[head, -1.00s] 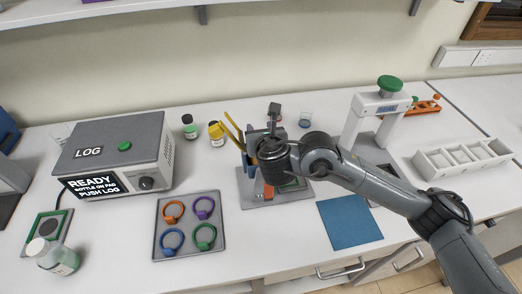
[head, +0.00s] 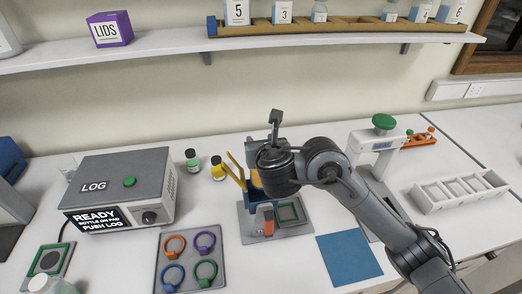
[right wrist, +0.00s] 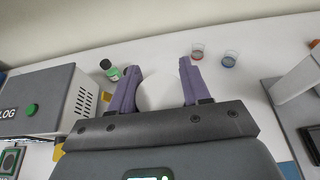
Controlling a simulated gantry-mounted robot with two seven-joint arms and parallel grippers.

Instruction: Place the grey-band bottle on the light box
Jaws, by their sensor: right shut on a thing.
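My right gripper (right wrist: 159,67) is shut on a pale, rounded thing (right wrist: 158,93), seen between its purple fingers in the right wrist view. No band shows on it, so I cannot tell whether it is the grey-band bottle. In the head view my right wrist hides the fingers and hangs above the grey-based stand (head: 255,232) with a blue holder and a green square frame (head: 289,212). I cannot tell which thing is the light box. Another pale bottle (head: 52,286) is at the lower left, cut by the frame edge. My left gripper is not in view.
The LOG box (head: 125,180) stands left, with a green-framed pad (head: 47,262) before it. A ring tray (head: 190,265), blue mat (head: 348,258), green-knobbed press (head: 378,140) and white rack (head: 460,190) surround the stand.

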